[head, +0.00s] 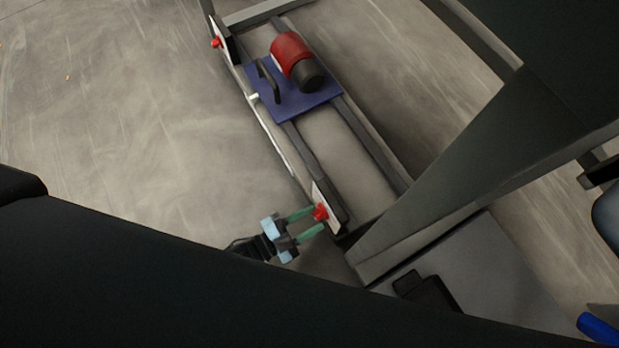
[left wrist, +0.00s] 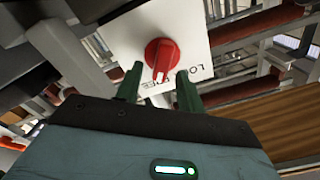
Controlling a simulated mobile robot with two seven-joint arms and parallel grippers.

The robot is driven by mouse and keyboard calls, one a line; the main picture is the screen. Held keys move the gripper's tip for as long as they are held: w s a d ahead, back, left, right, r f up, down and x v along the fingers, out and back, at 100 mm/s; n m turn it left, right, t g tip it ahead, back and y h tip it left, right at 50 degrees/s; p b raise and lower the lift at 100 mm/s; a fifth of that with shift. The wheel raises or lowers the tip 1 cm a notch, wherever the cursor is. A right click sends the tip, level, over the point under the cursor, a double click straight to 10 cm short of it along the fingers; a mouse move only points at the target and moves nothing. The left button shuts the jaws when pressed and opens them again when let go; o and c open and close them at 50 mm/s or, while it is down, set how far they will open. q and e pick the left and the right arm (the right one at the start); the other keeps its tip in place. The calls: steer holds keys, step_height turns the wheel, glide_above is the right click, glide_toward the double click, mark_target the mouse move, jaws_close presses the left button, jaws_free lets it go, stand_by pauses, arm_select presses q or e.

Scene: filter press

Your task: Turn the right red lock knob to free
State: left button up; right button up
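A red lock knob (head: 320,212) sits on a white plate at the lower end of the dark rail frame. In the left wrist view the knob (left wrist: 162,58) has a raised grip bar pointing towards my gripper. Its white plate (left wrist: 192,28) carries black lettering, partly hidden by the fingers. My left gripper (head: 307,223) is at this knob, its green fingers parted. In the left wrist view the gripper (left wrist: 159,87) has one finger on each side of the grip bar, with gaps visible. A second red knob (head: 216,42) is at the frame's far end. My right gripper is not in view.
A blue carriage plate (head: 300,102) with a black handle (head: 267,80) and a red and black cylinder (head: 297,60) sits on the rails. A large dark beam (head: 480,150) stands right of the knob. The floor at left is clear.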

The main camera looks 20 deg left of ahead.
arm_select(q)
steer(key=p+v, duration=0.2)
steer(key=v, duration=0.5)
steer(key=shift+s+a, duration=0.15)
